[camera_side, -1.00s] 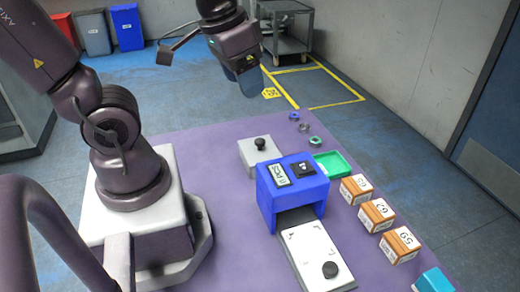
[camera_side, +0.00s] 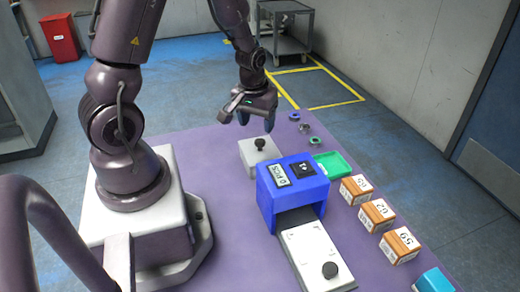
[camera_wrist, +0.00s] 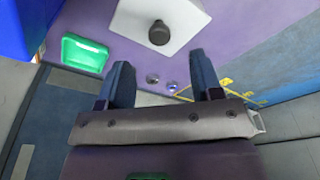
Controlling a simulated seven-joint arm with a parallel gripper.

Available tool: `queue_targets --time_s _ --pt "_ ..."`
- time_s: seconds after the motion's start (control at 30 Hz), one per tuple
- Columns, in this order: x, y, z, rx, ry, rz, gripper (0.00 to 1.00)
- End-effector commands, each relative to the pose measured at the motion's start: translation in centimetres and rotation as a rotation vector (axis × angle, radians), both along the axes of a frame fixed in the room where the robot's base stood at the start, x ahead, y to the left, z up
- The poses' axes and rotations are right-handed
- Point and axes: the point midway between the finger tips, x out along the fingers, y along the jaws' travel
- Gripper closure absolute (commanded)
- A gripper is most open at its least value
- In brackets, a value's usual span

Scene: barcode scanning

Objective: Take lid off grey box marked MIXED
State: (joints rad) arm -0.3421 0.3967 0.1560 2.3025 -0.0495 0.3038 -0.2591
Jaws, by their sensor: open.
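A light grey box (camera_side: 255,160) with a black round knob (camera_side: 260,143) on its lid stands on the purple table, behind the blue machine. No MIXED marking is readable on it. In the wrist view the same box (camera_wrist: 180,18) is at the top, with its knob (camera_wrist: 158,32) just beyond the fingertips. My gripper (camera_side: 256,122) points down above the box, apart from the knob. In the wrist view my gripper (camera_wrist: 160,66) has its two blue fingers spread with nothing between them.
A blue machine (camera_side: 292,192) with a small display stands close to the box, with a white plate (camera_side: 310,245) bearing a dark knob in front. A green tray (camera_side: 333,163), several orange-white numbered boxes (camera_side: 377,215) and metal rings (camera_side: 304,127) lie to the right.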

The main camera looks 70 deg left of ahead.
Motion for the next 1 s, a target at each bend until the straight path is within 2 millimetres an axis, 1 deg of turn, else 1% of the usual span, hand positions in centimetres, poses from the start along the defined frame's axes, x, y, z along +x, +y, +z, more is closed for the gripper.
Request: queue_targets --time_s 0.03,0.1,0.37,0.6,0.7,0.97,1.0 --pt "0.0 0.1 -0.9 -0.002 0.004 0.001 0.40" --pt "0.1 0.2 -1.6 -0.001 0.003 0.000 0.40" --pt "0.4 0.4 -3.2 -0.001 0.002 -0.001 0.40" --pt "1.0 0.9 -6.4 -0.002 0.004 -0.001 0.40" --pt "1.1 1.0 -7.2 -0.001 0.002 -0.001 0.40" --pt "1.2 1.0 -7.4 0.000 0.000 -0.002 0.40" --pt "1.2 1.0 -7.4 0.000 0.000 -0.002 0.45"
